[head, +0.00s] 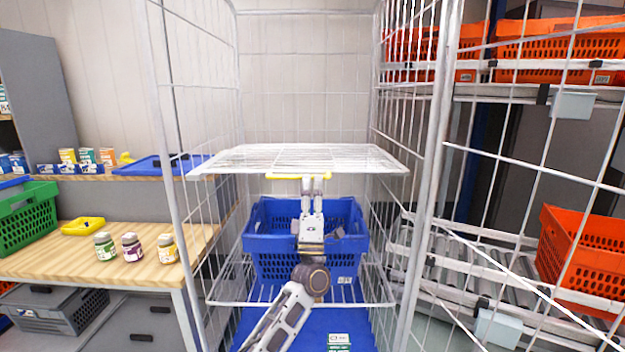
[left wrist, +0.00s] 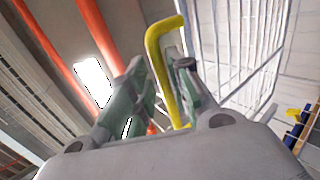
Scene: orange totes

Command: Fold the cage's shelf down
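The cage's white wire shelf (head: 285,158) lies about level across the roll cage, above a blue crate, in the head view. A yellow handle (head: 285,177) shows at its front edge, and it also shows as a bent bar in the left wrist view (left wrist: 163,48). My left gripper (head: 313,181) reaches up from below to this handle. In the left wrist view its two fingers (left wrist: 165,90) stand close on either side of the yellow bar, shut on it. My right gripper is not in view.
The blue crate (head: 262,245) stands on the cage's lower level behind my left arm. Wire cage walls (head: 190,130) stand on both sides. A wooden table (head: 65,255) with jars is at left. Orange totes (head: 585,250) sit on racks at right.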

